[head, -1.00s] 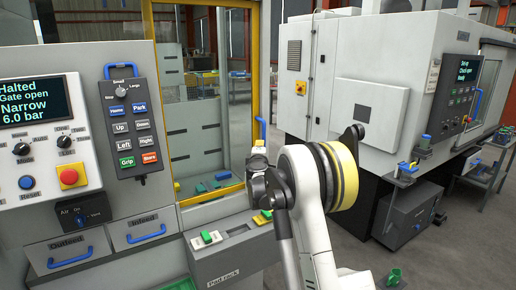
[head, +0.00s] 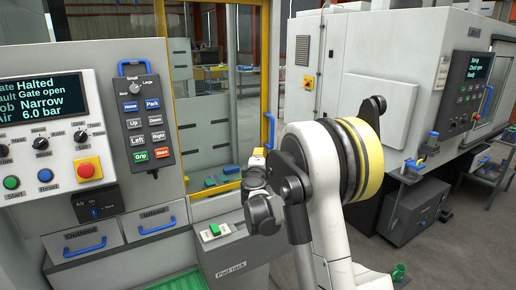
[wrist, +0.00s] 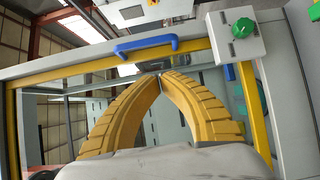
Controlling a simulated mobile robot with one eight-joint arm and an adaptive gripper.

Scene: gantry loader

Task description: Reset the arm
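My arm stands in the middle of the head view, its wrist bent in front of the gantry cell's yellow-framed gate. My gripper (wrist: 158,77) shows in the wrist view with two yellow ribbed fingers, their tips meeting and nothing seen between them. In the head view it is mostly hidden behind my wrist. Beyond the fingers in the wrist view are a blue handle (wrist: 146,46) and the yellow frame (wrist: 100,72). The control panel's screen (head: 43,97) reads Halted, Gate open, Narrow, 6.0 bar. The pendant (head: 147,120) has Home, Park, jog and Grip buttons.
A grey box with a green knob (wrist: 243,28) is close at right in the wrist view. The pad rack (head: 232,250) lies just below my wrist. Outfeed (head: 88,241) and infeed (head: 155,223) drawers are left. A white machine (head: 395,75) stands right, with floor between.

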